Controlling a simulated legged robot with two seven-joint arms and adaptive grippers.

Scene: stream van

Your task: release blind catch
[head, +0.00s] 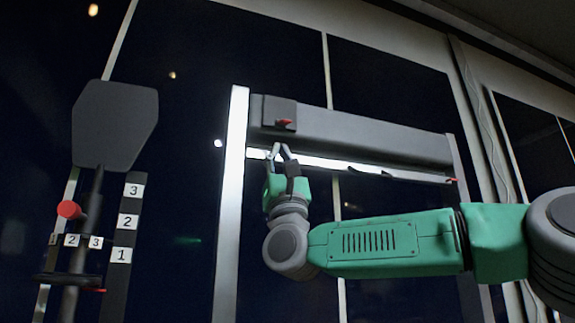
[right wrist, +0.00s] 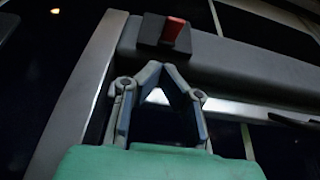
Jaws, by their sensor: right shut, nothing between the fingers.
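The blind's grey housing (head: 370,137) runs across the window frame in the head view. A dark square plate at its left end carries a small red catch (head: 284,122). The catch also shows in the right wrist view (right wrist: 173,30), standing out from its plate. My right gripper (head: 279,148) is just below the catch, pointing up, with its fingertips close together and nothing held. In the right wrist view its tips (right wrist: 163,68) are below the catch, apparently apart from it. My left gripper is not in view.
A pale upright post (head: 232,190) stands just left of my right gripper. A bright bar (head: 345,164) runs under the housing. At the left is a dark panel (head: 115,125) on a pole, with a red knob (head: 69,209) and numbered labels.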

